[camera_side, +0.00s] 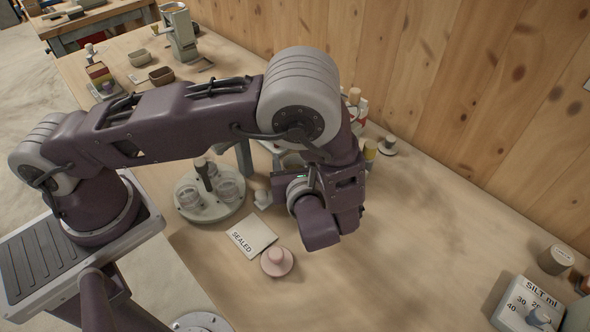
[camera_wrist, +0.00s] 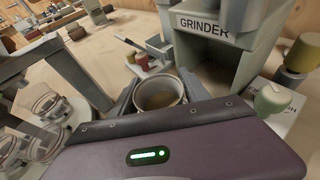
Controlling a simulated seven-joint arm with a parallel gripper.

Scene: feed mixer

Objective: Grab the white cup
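A small pale cup (camera_wrist: 160,93) with a brownish inside stands upright in the middle of the wrist view, in front of the grinder. My gripper (camera_wrist: 158,100) has its fingers apart, one on each side of the cup. I cannot tell whether the fingers press on it or leave a small gap. The lower part of the cup is hidden behind my gripper body. In the side view, my gripper (camera_side: 264,199) is low over the table, right of the round tray, and my arm hides much of the area behind it.
The grinder (camera_wrist: 205,27) stands close behind and right of the cup. A round tray (camera_side: 208,212) with clear glasses is close left. A green-topped object (camera_wrist: 272,98) is at the right. A SEALED card (camera_side: 252,236) and pink lidded piece (camera_side: 277,262) lie nearer. The table's right side has free room.

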